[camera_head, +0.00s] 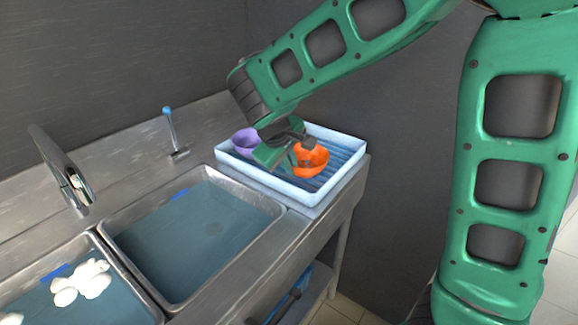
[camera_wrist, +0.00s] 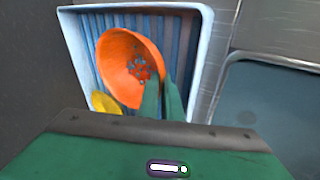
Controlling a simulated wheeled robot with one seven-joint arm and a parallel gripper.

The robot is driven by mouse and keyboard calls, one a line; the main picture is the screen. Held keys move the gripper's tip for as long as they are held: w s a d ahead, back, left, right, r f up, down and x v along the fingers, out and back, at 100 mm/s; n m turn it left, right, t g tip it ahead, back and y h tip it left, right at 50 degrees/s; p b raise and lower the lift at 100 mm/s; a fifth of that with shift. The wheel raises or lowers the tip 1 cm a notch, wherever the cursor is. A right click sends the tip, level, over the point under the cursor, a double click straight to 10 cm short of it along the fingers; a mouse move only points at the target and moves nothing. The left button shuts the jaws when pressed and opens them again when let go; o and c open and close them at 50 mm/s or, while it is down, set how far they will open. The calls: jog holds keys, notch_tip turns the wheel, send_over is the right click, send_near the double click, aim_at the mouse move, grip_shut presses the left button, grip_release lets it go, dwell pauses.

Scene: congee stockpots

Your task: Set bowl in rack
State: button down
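The rack is a white-rimmed tray (camera_head: 325,190) with blue slats on the counter, right of the sinks; it also fills the upper left of the wrist view (camera_wrist: 205,50). An orange bowl (camera_head: 314,160) is at the rack, tilted, its speckled inside facing the wrist camera (camera_wrist: 118,60). My gripper (camera_head: 284,158) is over the rack at the bowl. In the wrist view its green fingers (camera_wrist: 162,92) are close together, one on each side of the bowl's right rim, shut on it. Whether the bowl's bottom touches the slats is hidden.
A purple bowl (camera_head: 244,141) sits at the rack's back left. A yellow item (camera_wrist: 104,102) is partly hidden below the orange bowl. A water-filled sink (camera_head: 200,240) lies left of the rack; another holds white pieces (camera_head: 84,281). A dark wall stands behind.

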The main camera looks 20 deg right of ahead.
jog(key=c, duration=1.9)
grip_release()
jog(key=shift+c, duration=0.2)
